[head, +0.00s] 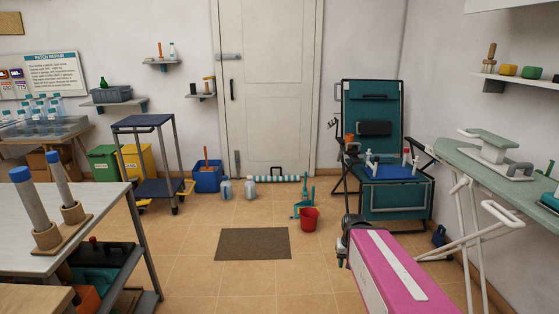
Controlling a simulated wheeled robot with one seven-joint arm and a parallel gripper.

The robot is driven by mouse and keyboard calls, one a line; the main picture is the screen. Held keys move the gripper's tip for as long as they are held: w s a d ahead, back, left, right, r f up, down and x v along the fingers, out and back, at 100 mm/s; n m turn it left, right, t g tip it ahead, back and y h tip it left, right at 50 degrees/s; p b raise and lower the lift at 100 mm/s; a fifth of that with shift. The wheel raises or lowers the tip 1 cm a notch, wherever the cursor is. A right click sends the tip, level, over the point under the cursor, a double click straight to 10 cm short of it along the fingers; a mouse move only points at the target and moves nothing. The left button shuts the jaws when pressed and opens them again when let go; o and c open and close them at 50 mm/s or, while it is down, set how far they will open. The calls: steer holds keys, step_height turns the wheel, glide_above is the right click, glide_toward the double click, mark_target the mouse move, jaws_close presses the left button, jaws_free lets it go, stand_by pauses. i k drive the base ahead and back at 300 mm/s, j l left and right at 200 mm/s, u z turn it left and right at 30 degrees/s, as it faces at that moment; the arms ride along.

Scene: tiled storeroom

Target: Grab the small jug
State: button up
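Two pale translucent jugs stand upright on the floor by the door, the left jug (225,188) and the right jug (250,187). They are close in size, so I cannot tell which one is the small jug. Both stand clear of my arm.
A blue bucket (207,177) stands left of the jugs. A striped roll (278,178) lies along the door's foot. A red bucket (309,219) and a teal dustpan (301,208) stand nearer. A flat brown mat (253,244) lies on open floor. A green chair (395,200) is at right.

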mark_target(226, 186)
steer(key=i+j, duration=0.25)
steer(key=i, duration=0.2)
steer(key=i+j, duration=0.3)
steer(key=i, duration=0.15)
steer(key=i+j+u, duration=0.1)
steer(key=i+j, duration=0.15)
steer(key=i, duration=0.15)
steer(key=i+j, duration=0.2)
steer(key=i, duration=0.25)
steer(key=i+j, duration=0.3)
steer(key=i, duration=0.15)
steer(key=i+j+u, duration=0.1)
steer(key=i+j, duration=0.5)
steer(key=i, duration=0.25)
steer(key=i+j+u, duration=0.1)
steer(key=i+j, duration=0.15)
steer(key=i, duration=0.2)
